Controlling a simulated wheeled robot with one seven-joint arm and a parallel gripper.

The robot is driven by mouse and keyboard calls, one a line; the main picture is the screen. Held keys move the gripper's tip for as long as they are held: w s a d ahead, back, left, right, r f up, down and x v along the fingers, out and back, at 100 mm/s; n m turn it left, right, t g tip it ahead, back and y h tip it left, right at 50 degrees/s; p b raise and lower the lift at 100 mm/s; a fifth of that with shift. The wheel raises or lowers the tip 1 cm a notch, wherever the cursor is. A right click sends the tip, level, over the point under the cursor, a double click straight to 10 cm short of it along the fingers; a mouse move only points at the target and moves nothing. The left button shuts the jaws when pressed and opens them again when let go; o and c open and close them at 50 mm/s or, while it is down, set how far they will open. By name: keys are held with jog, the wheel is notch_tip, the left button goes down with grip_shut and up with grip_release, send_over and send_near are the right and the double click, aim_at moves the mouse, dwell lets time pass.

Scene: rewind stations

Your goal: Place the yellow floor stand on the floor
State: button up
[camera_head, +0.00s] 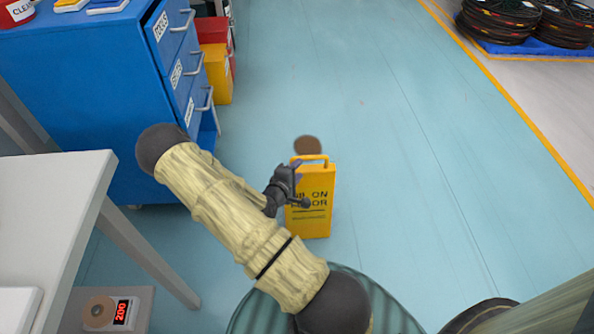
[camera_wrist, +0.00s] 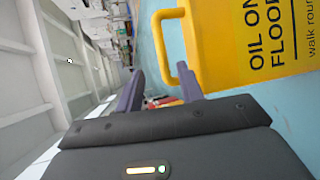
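The yellow floor stand (camera_head: 318,218), lettered in black, appears upright near the middle of the head view, with its handle loop on top. I cannot clearly tell whether its base touches the floor (camera_head: 430,180). In the wrist view the stand (camera_wrist: 262,75) fills the upper right, and its handle (camera_wrist: 161,50) reaches toward my fingers. My gripper (camera_head: 297,188) is at the stand's upper left in the head view. In the wrist view my gripper (camera_wrist: 160,88) has its fingers apart. The handle's lower end lies by the right finger, with no clear grip on it.
A round brown patch (camera_head: 308,145) lies on the floor just behind the stand. A blue drawer cabinet (camera_head: 90,95) and yellow bin (camera_head: 217,75) stand at left. A white table (camera_head: 50,200) is at lower left. Cable reels (camera_head: 498,20) are at upper right. The floor to the right is clear.

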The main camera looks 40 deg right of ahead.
jog(key=shift+a, duration=0.1)
jog(key=a+r+m+g+y, duration=0.1)
jog(key=a+r+m+y, duration=0.3)
jog(key=a, duration=0.4)
jog(key=a+r+m+g+y, duration=0.1)
jog(key=a+r+m+y, duration=0.2)
jog(key=a+y, duration=0.4)
jog(key=s+a+r+g+y, duration=0.1)
jog(key=s+a+r+g, duration=0.1)
jog(key=s+a+r, duration=0.5)
jog(key=s+r, duration=0.5)
jog(key=shift+a+m+y, duration=0.25)
jog(key=shift+m+y, duration=0.05)
jog(key=shift+y, duration=0.1)
jog(key=shift+r, duration=0.1)
jog(key=shift+c, duration=0.5)
